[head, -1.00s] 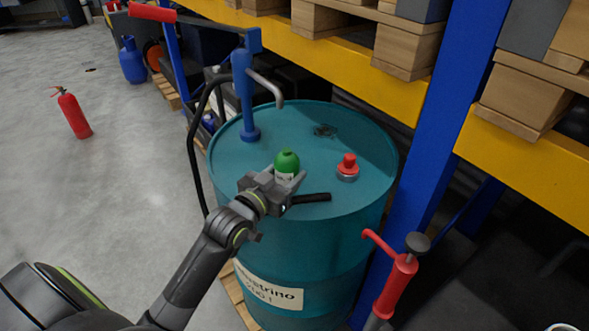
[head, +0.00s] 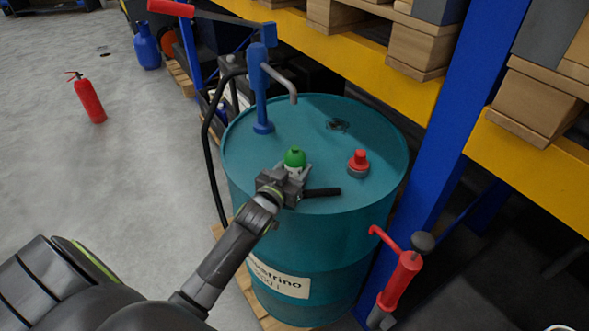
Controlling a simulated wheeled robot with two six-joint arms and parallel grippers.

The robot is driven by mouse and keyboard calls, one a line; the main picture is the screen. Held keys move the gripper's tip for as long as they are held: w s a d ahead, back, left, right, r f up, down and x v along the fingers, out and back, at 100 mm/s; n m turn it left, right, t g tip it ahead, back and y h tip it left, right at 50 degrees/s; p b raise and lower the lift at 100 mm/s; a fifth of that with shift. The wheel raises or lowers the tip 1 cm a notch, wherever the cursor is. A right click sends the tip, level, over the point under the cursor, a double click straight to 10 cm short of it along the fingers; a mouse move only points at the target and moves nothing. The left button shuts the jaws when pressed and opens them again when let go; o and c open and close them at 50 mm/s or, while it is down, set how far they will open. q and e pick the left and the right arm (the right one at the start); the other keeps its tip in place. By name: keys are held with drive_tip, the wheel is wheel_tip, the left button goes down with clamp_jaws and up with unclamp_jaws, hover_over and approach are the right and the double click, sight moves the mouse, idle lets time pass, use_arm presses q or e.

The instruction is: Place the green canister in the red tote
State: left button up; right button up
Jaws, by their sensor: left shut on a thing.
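The green canister (head: 294,156) is at the near part of the teal drum's top, upright, with a pale band below its green top. My left gripper (head: 291,173) reaches in from the lower left and is shut on the canister; its jaws hide the canister's lower part. I cannot tell whether the canister's base touches the drum top. The red tote is not seen in this view. My right gripper is not in view.
The teal drum (head: 330,215) carries a blue hand pump (head: 259,85), a red-topped item (head: 358,163) and a black handle-like piece (head: 322,192). A red pump (head: 398,280) stands at right by the blue rack post (head: 445,130). A red extinguisher (head: 90,99) stands on open floor at left.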

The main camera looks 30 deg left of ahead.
use_arm(q)
drive_tip(key=shift+f, duration=0.4)
drive_tip(key=shift+f, duration=0.1)
drive_tip(key=o, duration=1.2)
